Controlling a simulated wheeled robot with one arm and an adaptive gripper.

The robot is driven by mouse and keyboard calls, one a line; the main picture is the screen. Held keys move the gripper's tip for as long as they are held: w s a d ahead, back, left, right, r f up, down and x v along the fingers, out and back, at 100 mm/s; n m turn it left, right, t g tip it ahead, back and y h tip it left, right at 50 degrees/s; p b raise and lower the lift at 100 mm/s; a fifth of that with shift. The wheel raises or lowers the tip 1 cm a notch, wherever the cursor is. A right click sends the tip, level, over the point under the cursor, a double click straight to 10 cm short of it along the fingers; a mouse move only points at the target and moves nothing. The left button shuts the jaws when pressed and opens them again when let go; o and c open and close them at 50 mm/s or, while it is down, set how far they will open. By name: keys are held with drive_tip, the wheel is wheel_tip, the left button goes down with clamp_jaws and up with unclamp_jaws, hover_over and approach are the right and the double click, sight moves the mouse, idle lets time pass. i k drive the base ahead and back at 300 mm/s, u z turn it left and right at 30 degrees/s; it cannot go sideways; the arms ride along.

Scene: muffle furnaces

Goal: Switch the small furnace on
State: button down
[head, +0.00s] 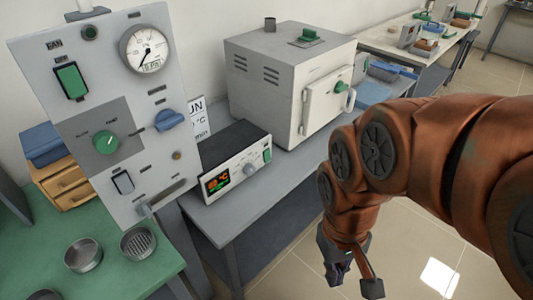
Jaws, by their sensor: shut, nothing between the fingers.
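The small furnace (285,80) is a pale box on a grey bench in the middle of the head view. Its front door (325,105) looks closed and has a green round knob and a handle. A low control unit (235,160) stands on the bench to its left, with a lit red and green display (217,182), a grey knob (250,169) and a green switch (267,155). I cannot tell the switch's position. My gripper (352,280) is shut and empty, pointing down over the floor, right of the bench and apart from the controls.
A tall grey panel (110,180) with a gauge (146,48), green rocker and knobs stands at left. A green table (120,265) with round sieves is at lower left. Another bench with blue trays lies behind at right. The tiled floor right of the bench is clear.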

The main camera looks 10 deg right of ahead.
sight(266, 155)
drive_tip(key=z, duration=2.25)
drive_tip(key=k, duration=1.55)
drive_tip(key=u, duration=2.35)
drive_tip(key=i, duration=0.5)
drive_tip(key=u, duration=0.05)
